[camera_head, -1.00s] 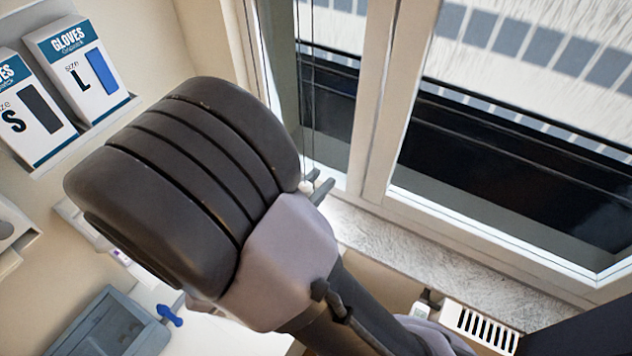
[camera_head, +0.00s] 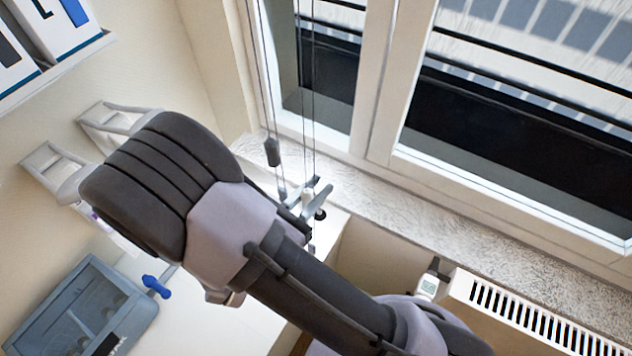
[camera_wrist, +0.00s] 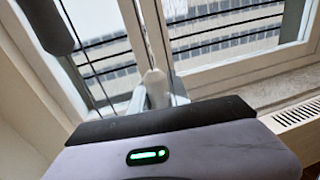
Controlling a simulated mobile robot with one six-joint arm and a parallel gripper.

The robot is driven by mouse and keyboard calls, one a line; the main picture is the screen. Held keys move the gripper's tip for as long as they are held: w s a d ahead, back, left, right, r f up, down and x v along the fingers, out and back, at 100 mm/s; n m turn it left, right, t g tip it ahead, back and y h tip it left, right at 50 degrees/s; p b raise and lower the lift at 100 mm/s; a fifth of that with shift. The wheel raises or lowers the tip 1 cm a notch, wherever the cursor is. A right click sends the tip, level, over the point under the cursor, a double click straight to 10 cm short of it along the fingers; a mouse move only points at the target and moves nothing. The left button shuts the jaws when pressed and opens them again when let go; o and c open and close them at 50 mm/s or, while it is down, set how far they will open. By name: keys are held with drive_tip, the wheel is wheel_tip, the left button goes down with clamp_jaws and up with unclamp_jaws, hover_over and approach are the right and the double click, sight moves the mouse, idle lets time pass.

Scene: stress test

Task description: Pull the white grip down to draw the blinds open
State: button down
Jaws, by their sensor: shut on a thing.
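The white grip (camera_head: 307,198) hangs on a thin cord in front of the window. My gripper (camera_head: 306,203) is shut on it, low and near the window sill. In the wrist view the white grip (camera_wrist: 155,82) stands upright between my two fingers (camera_wrist: 157,93), with its cord rising from its top. A dark grey grip (camera_head: 272,152) hangs on another cord to the left, clear of my fingers; it also shows large at the upper left of the wrist view (camera_wrist: 45,24). No blind slats can be made out across the glass.
The window frame (camera_head: 378,90) and speckled sill (camera_head: 440,215) lie behind and right of my gripper. A radiator (camera_head: 530,315) with a thermostat (camera_head: 428,284) is at lower right. Glove boxes (camera_head: 55,22), wall holders (camera_head: 112,125) and a blue-grey case (camera_head: 90,300) are at left.

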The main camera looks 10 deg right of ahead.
drive_tip(key=shift+f, duration=0.5)
drive_tip(key=c, duration=1.2)
unclamp_jaws()
drive_tip(key=shift+c, duration=0.2)
drive_tip(key=v, duration=1.7)
drive_tip(key=shift+s+b, duration=0.2)
drive_tip(key=shift+b, duration=0.15)
